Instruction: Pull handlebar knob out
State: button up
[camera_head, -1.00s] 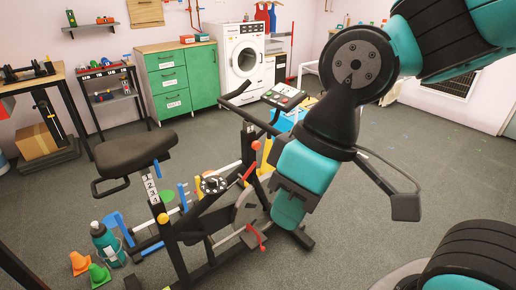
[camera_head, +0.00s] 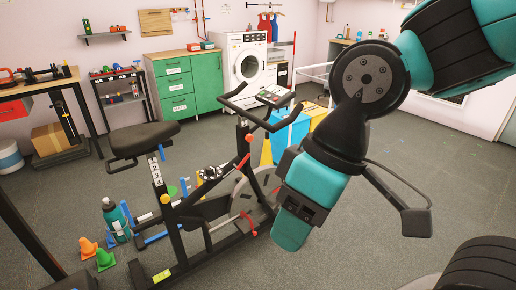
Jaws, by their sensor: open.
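A black exercise bike stands left of centre, with its handlebar (camera_head: 232,104) and console (camera_head: 273,98) at the top right of its frame. A small round orange-red knob (camera_head: 249,138) sits on the handlebar post. A red lever (camera_head: 243,161) lies just below it. My gripper (camera_head: 291,228), at the end of my teal arm, hangs to the right of and below the knob in the picture, in front of the front wheel's side. It is open. Its fingers are hard to make out from this angle, and I see nothing held.
The bike seat (camera_head: 142,138) and a seat-post knob (camera_head: 165,199) are on the left. A teal bottle (camera_head: 115,220), an orange cone (camera_head: 88,247) and a green cone (camera_head: 105,260) stand at lower left. Blue and yellow panels stand behind the bike. Floor (camera_head: 420,150) on the right is clear.

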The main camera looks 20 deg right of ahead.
aim_at(249, 138)
jog(key=z, duration=0.6)
jog(key=i, duration=1.15)
jog(key=u, duration=0.5)
